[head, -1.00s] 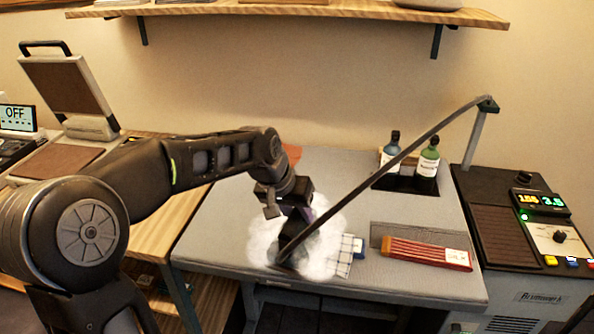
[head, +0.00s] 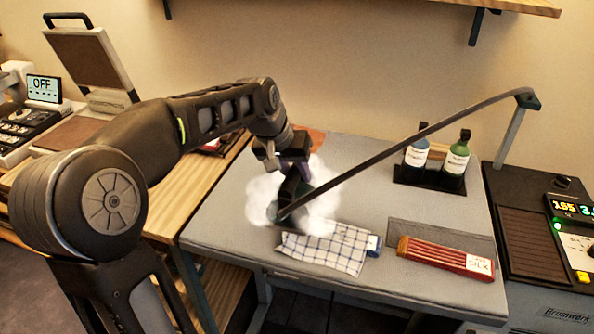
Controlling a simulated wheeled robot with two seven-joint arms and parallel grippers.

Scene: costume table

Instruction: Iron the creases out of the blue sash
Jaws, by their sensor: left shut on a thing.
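My left gripper (head: 282,158) is shut on a dark iron (head: 292,190) with a purplish handle. The iron is low over the grey ironing table (head: 225,215), in a white cloud of steam (head: 262,200). The steam hides its sole, so I cannot tell whether it touches the surface. No blue sash shows clearly; the steam covers the area around the iron. A small blue thing (head: 374,244) shows at the right end of a checked cloth (head: 328,250), in front of the iron. My right gripper is not in view.
A dark hose (head: 400,153) runs from the iron up to a post (head: 512,130) by the steam station (head: 535,240). A red box (head: 445,258) lies at the front right. Two bottles (head: 416,153) (head: 456,160) stand in a black holder at the back. The table's left part is clear.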

